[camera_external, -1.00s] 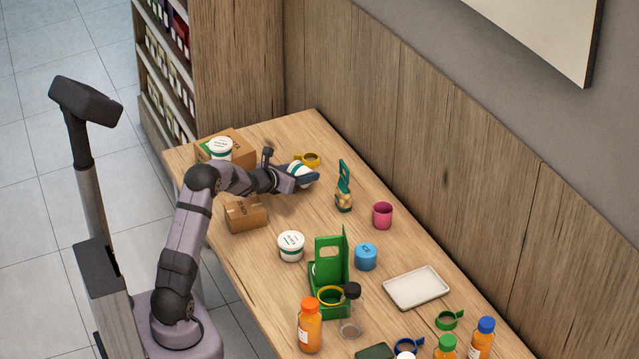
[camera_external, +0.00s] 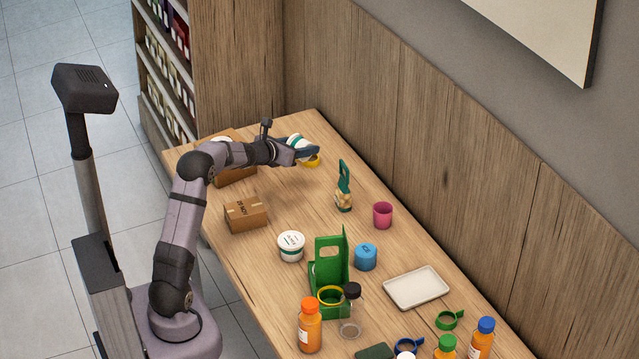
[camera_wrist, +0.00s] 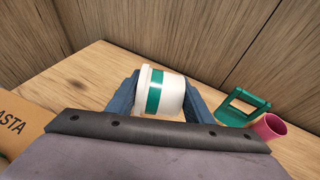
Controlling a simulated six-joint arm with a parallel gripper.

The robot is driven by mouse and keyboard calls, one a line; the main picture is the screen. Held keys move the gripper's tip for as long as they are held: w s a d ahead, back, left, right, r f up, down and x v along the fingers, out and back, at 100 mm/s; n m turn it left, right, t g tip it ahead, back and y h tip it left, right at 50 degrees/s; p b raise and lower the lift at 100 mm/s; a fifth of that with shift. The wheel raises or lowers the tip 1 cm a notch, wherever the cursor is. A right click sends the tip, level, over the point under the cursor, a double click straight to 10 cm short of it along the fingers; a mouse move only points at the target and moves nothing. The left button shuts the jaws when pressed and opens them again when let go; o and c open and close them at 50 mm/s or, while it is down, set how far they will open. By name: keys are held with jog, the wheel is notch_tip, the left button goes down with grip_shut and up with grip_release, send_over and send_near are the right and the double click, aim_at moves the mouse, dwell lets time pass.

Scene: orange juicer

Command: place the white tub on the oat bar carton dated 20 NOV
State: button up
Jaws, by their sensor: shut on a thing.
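My gripper (camera_external: 303,150) is shut on a white tub (camera_external: 298,142) with a green band and holds it above the far part of the table. In the wrist view the tub (camera_wrist: 160,92) lies tilted between the two blue-grey fingers (camera_wrist: 162,98). A small brown carton (camera_external: 246,217) sits nearer, below my forearm in the picture; its tiny print looks like 20 NOV. A larger brown carton (camera_external: 236,176) is at the far left, partly hidden by my arm; in the wrist view a carton (camera_wrist: 22,125) at left reads "ASTA".
Another white tub (camera_external: 291,246) stands on the table beside a green stand (camera_external: 330,280). A yellow ring-shaped item (camera_external: 313,161) lies under my gripper. A green-handled item (camera_external: 344,188), pink cup (camera_external: 382,215), blue tub (camera_external: 366,256) and white tray (camera_external: 417,287) stand to the right.

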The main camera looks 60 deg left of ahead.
aim_at(302, 139)
notch_tip(302, 139, up, 17)
jog(key=p, duration=1.6)
jog(key=shift+r, duration=0.2)
jog(key=shift+w+f, duration=0.1)
jog(key=w+d+f+m+h+b, duration=0.25)
jog(key=d+m+h+b, duration=0.2)
jog(key=d, duration=0.25)
jog(key=w+d+f+m+h+b, duration=0.2)
jog(key=d+f+m+h+b, duration=0.2)
jog(key=d+h+b, duration=0.15)
jog(key=s+d+f+m+g+h+b, duration=0.65)
jog(key=s+d+f+m, duration=0.25)
jog(key=s+d+f, duration=0.15)
jog(key=shift+n+t+h, duration=0.25)
jog(key=shift+t+h, duration=0.1)
jog(key=shift+w+d+f+b, duration=0.1)
jog(key=shift+f+b, duration=0.05)
jog(key=shift+f, duration=1.65)
jog(key=shift+w+d+f+b, duration=0.1)
jog(key=shift+w+f+b, duration=0.05)
jog(key=shift+f, duration=1.6)
jog(key=shift+w+d+f+b, duration=0.1)
jog(key=shift+f+b, duration=0.05)
jog(key=shift+f, duration=1.65)
